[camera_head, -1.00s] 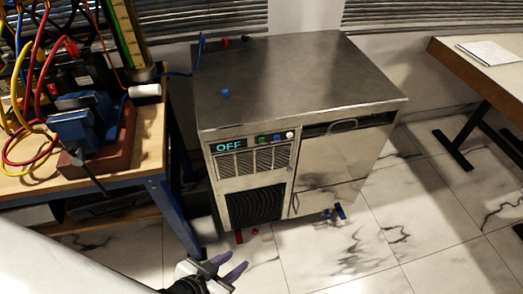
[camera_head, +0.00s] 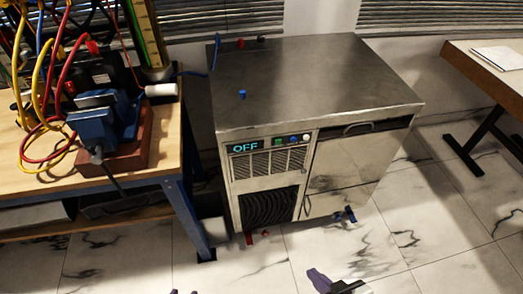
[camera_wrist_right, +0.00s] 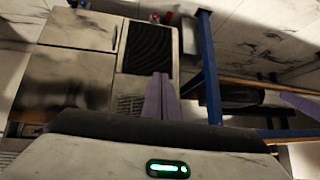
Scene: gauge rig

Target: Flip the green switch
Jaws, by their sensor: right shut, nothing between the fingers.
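The green switch (camera_head: 278,141) is a small knob on the front panel of the steel cabinet (camera_head: 315,80). It sits between the display reading OFF (camera_head: 245,147) and a blue knob (camera_head: 293,139). My right gripper (camera_head: 316,276) is at the bottom of the head view, apart from the cabinet and below the panel in the picture. Its purple fingers also show in the right wrist view (camera_wrist_right: 161,95), shut and empty, with the cabinet front beyond. The switch is hidden in the wrist view.
A workbench (camera_head: 160,150) with a blue vise (camera_head: 98,122) and cables stands close at the cabinet's left. A table (camera_head: 490,72) stands at the right. A blue peg (camera_head: 242,95) is on the cabinet top. The marble floor (camera_head: 420,225) in front is mostly clear.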

